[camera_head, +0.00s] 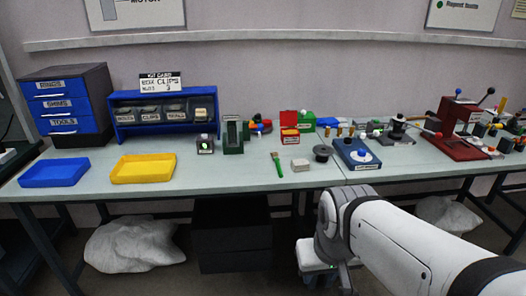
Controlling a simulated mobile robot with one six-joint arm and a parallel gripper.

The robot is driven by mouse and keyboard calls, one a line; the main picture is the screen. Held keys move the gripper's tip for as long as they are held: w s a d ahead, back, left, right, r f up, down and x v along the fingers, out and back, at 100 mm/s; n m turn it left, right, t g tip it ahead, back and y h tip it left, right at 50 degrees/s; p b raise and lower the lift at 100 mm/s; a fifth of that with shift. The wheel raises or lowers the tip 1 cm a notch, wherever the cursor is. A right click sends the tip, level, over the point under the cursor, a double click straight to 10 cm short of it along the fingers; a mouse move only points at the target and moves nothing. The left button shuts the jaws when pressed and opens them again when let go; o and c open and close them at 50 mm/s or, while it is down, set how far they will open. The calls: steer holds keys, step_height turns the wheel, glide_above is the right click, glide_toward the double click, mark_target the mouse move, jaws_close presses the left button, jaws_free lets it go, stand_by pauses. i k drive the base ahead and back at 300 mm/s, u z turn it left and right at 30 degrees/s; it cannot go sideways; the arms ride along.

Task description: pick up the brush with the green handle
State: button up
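The brush with the green handle (278,168) lies on the front part of the pale workbench, left of a small whitish block. Its brownish head points away from the bench's front edge and its green handle points toward that edge. My white arm reaches in from the lower right and bends in front of the bench. The end of my arm, with my gripper (321,277), hangs low below the bench's front edge, to the right of and lower than the brush. The gripper's fingers are too small and dark to make out.
On the bench (220,178) are a blue tray (54,173) and a yellow tray (143,169) at left, a whitish block (300,165), a dark round piece (322,153) and a blue-based device (356,154) right of the brush. A green-grey stand (232,136) is behind-left. Bench left of the brush is clear.

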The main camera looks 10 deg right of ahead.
mark_target(275, 157)
steer(key=z, duration=0.05)
steer(key=i, duration=1.7)
